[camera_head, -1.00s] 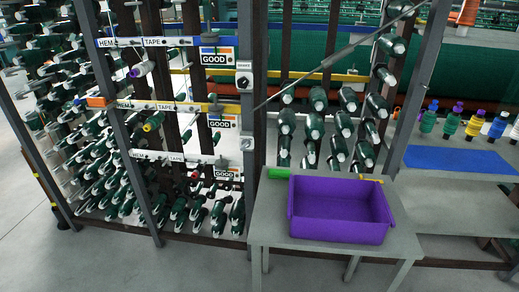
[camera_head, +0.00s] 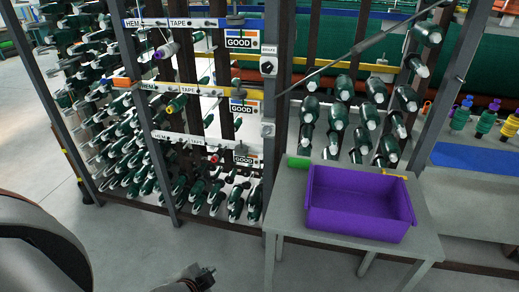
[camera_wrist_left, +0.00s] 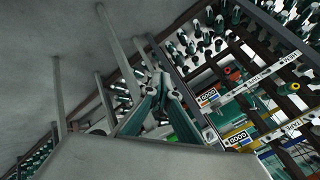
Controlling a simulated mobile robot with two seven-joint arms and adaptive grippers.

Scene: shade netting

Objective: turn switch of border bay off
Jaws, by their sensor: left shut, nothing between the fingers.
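A rotary switch (camera_head: 267,67) with a dark knob on a white plate is on the grey upright post, under a small label (camera_head: 268,49) that seems to read "border". The knob looks tilted, but its exact setting is too small to tell. A second small grey switch box (camera_head: 268,129) is lower on the same post. My left gripper (camera_head: 200,277) is at the bottom of the head view, well below and left of the switches and apart from them. In the left wrist view its fingers (camera_wrist_left: 162,88) are shut and empty. My right gripper is not in view.
Racks of green cones (camera_head: 120,150) and white label rails (camera_head: 180,88) fill the left. A slanted bar (camera_head: 350,52) crosses beside the switch. Front-left floor is open.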

